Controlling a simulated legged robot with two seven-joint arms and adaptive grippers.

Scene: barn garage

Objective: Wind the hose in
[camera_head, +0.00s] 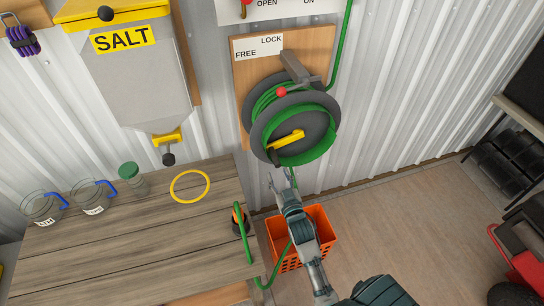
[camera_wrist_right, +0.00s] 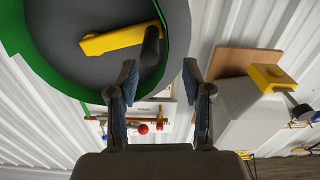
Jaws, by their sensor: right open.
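The hose reel (camera_head: 262,137) is a dark grey drum on a wooden wall board, with green hose (camera_head: 318,148) wound on it. Its yellow crank (camera_head: 287,140) has a dark grip (camera_head: 274,156) pointing toward the lower left. A red-knobbed lever (camera_head: 282,92) sits at the reel's top, by LOCK and FREE labels. Hose hangs below the reel, partly hidden by my arm. My right gripper (camera_head: 281,181) is open and empty, just below the reel. In the right wrist view, the crank (camera_wrist_right: 112,40) and grip (camera_wrist_right: 150,46) lie beyond the open fingers (camera_wrist_right: 160,85), apart from them. My left gripper is out of view.
An orange basket (camera_head: 321,220) stands on the floor behind my right arm. The hose end with a black and orange nozzle (camera_head: 239,222) rests at the edge of the wooden table (camera_head: 130,235). Jugs, a green-lidded jar (camera_head: 132,180) and a yellow ring (camera_head: 190,200) lie on it. A salt dispenser (camera_head: 140,80) hangs left.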

